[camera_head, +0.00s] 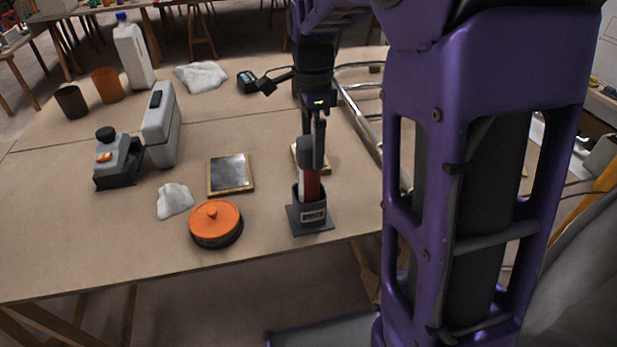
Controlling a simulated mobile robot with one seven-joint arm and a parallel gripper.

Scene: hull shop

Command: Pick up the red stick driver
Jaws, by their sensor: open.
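The red stick driver (311,184) stands upright in a dark grey holder (311,215) with a pale label, near the table's front edge. Its lower part is hidden inside the holder. My gripper (313,150) points straight down from above, with its dark fingers at the driver's upper end. One finger overlaps the driver's dark top in this view, so I cannot tell whether they touch. The jaws are open. The gripper hides part of the driver's top.
An orange-lidded round tin (215,220), a white crumpled cloth (174,200) and a framed plate (231,172) lie left of the holder. Another small framed piece (299,157) sits behind the driver. Metal rails (362,125) run behind to the right. The left front table is clear.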

